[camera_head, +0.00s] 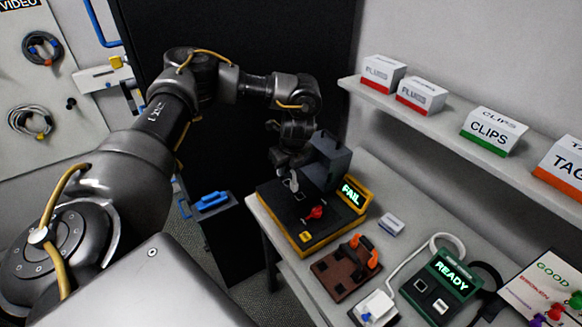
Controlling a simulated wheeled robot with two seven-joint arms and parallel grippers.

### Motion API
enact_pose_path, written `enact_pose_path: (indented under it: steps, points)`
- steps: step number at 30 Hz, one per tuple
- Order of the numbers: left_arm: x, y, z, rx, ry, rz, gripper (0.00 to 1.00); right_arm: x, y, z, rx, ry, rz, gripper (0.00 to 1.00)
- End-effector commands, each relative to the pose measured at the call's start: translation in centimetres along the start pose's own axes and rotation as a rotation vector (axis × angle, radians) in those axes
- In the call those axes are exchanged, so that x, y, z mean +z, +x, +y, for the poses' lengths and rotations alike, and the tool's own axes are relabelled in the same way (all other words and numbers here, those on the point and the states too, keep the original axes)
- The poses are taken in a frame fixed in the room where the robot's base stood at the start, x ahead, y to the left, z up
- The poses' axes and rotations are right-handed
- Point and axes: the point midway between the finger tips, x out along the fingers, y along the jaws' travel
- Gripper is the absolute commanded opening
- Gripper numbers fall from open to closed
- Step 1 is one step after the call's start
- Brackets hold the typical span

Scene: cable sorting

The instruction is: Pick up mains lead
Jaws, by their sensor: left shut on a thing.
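My left gripper (288,161) is over the black tester (268,199), which has a yellow edge and a green-lit FAIL display (351,193). It is shut on a small pale grey piece (294,181) at its fingertips, taken as part of the mains lead. The fingers are dark and small, and most of the lead cannot be made out. A red plug-like piece (315,213) sits on the tester top, just right of and in front of the gripper. My right gripper is out of view.
A grey box (327,162) stands close behind the gripper. In front are a brown block with orange posts (345,268), a white socket box (377,306) and a READY tester (437,293). A shelf (421,124) with labelled boxes runs along the right wall. Coiled cables (42,49) hang at left.

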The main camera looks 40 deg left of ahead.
Motion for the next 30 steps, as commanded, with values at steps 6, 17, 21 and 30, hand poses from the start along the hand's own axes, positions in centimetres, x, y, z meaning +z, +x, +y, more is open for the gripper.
enact_pose_path:
  steps: [6, 17, 21, 30]
  points:
    - [-2.0, -2.3, 3.2, -0.002, 0.005, -0.001, 0.00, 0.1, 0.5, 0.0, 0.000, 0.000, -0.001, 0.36]
    - [-3.3, -4.1, 5.6, 0.000, 0.000, -0.001, 0.00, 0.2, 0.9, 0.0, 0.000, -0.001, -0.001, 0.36]
    - [-3.4, -4.3, 5.7, 0.001, 0.000, 0.000, 0.00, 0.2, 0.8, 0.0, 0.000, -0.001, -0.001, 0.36]
    - [-3.0, -5.5, 5.7, 0.001, 0.000, 0.000, 0.00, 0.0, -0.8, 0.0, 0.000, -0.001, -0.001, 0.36]
